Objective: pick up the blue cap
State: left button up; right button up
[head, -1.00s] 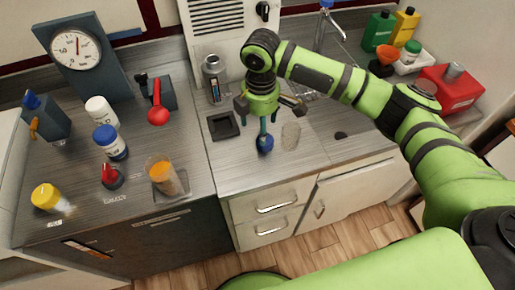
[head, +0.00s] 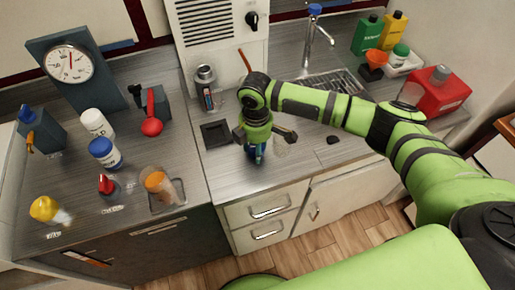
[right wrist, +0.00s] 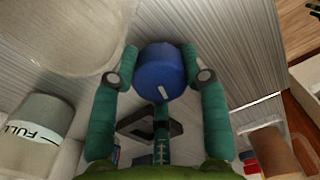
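The blue cap (right wrist: 160,72) is a small round piece with a pale mark, near the counter's front edge. In the right wrist view it sits between the two teal fingertips of my right gripper (right wrist: 160,62), which appear to touch it on both sides. In the head view my right gripper (head: 255,156) points down over the same spot and hides most of the cap. I cannot see whether the cap rests on the counter. My left gripper is not in view.
A pale round patch (head: 281,147) and a dark square holder (head: 216,133) lie beside the cap. A grey metal bottle (head: 205,77) stands behind. A sink (head: 332,84) is behind right.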

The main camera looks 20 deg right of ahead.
jog(key=shift+r, duration=0.1)
notch_tip(320, 180, up, 9)
jog(key=shift+r+b, duration=0.1)
jog(key=shift+b, duration=0.9)
jog(key=shift+r, duration=0.35)
